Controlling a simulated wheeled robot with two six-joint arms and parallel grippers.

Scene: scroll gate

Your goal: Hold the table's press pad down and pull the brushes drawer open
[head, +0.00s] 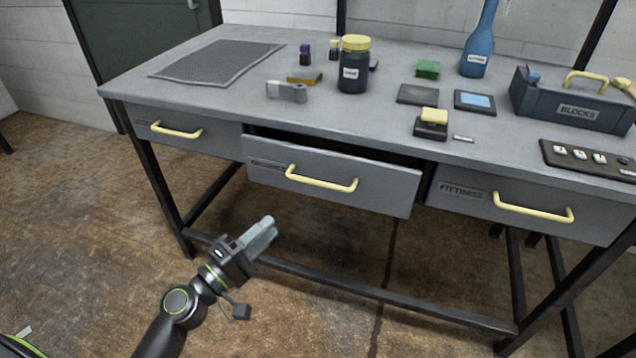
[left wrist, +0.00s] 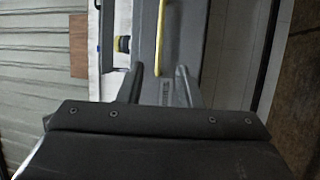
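The middle drawer (head: 250,172) stands partly open, its front out from the table and a dark gap above it. Its label is too small to read. Its yellow handle (head: 322,180) is bare; a yellow handle (left wrist: 160,40) also shows ahead in the left wrist view. A black block with a yellow top (head: 433,117), seemingly the press pad, sits near the table's front edge with nothing on it. My left gripper (head: 266,232) is below and in front of the middle drawer, apart from the handle. Its fingers (left wrist: 158,88) are apart and empty. My right gripper is out of view.
The grey table (head: 215,90) holds a mat (head: 218,62), a dark jar (head: 354,70), a blue bottle (head: 478,45) and a BLOCKS box (head: 570,110). The left drawer (head: 215,138) and FITTINGS drawer (head: 590,229) look shut. A low crossbar (head: 350,287) runs under the table.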

